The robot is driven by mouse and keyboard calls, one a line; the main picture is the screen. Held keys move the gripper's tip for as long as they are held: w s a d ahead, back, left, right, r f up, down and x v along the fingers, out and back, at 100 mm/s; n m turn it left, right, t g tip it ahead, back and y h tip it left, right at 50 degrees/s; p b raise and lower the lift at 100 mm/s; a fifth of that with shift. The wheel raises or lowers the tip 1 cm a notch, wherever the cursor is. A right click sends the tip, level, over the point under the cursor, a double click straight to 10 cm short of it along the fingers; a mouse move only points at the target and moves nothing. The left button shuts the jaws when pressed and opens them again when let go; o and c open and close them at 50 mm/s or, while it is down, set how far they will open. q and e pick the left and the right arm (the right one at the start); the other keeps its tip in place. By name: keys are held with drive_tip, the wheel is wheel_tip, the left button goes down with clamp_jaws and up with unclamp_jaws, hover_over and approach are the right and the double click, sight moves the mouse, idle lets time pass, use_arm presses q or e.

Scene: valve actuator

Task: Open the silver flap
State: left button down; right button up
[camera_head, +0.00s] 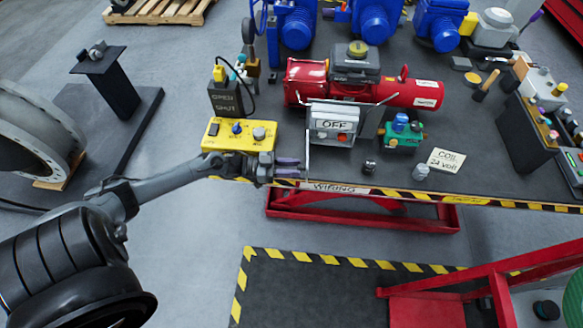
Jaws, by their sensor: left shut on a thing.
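The silver box (332,126) marked OFF sits on the front of the red valve actuator (420,93). Its face shows grey with a red part low on it. The silver flap (308,148) shows as a thin, nearly edge-on strip at the left side of the box, standing out from its face. My left gripper (292,168) comes in from the left, over the table's front edge. Its purple fingertips are shut at the lower part of the flap; the exact contact is too small to see. My right gripper is not in view.
A yellow control box (240,134) stands left of the flap, just behind my left arm. A green unit (402,134) and small metal parts lie to the right. Blue motors (376,22) stand at the back.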

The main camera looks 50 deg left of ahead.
use_arm(q)
drive_tip(key=c, duration=0.8)
unclamp_jaws()
drive_tip(key=shift+w, duration=0.1)
drive_tip(key=v, duration=1.1)
drive_tip(key=shift+d, duration=0.1)
drive_tip(key=shift+c, duration=0.3)
